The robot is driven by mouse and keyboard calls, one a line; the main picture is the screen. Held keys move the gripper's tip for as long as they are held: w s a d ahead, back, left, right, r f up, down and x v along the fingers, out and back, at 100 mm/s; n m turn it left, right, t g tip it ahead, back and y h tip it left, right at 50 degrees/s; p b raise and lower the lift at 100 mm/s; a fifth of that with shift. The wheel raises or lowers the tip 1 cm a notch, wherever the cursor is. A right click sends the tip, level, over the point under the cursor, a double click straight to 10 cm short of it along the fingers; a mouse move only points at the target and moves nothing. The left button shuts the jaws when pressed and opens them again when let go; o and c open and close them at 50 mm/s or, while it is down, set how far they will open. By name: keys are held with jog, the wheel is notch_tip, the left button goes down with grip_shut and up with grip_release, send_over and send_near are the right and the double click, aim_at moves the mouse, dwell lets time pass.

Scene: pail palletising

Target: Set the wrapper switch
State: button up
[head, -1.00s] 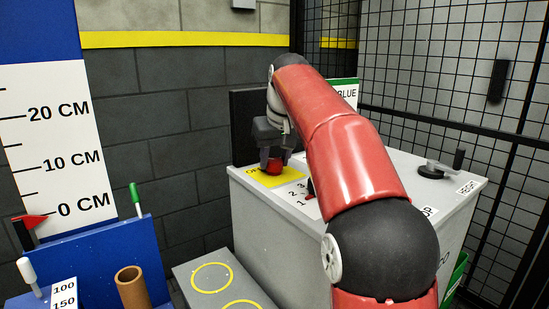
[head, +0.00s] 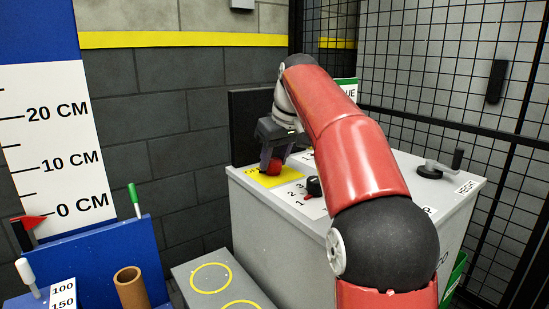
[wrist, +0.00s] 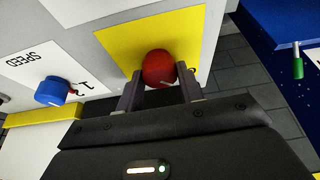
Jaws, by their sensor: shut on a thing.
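The red knob (head: 273,167) sits on a yellow plate (head: 289,178) on top of the grey machine cabinet (head: 262,215). Part of a black label, seemingly "OFF", shows at the plate's left. My gripper (head: 272,158) reaches down from above and is shut on the red knob. In the wrist view the knob (wrist: 158,67) stands between the two fingertips of my gripper (wrist: 161,84), one on each side. The fingers cover part of the knob, and I cannot make out a pointer showing its setting.
A black dial (head: 313,187) marked 1, 2, 3 stands just right of the plate. A crank (head: 436,168) labelled HEIGHT is at the cabinet's right. A low grey block (head: 190,275) with yellow rings and a blue stand (head: 95,262) are at left. Mesh fencing rises behind.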

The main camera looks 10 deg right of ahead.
jog(key=o, duration=1)
jog(key=v, duration=0.7)
jog(key=shift+s+r, duration=0.2)
jog(key=shift+r, duration=0.15)
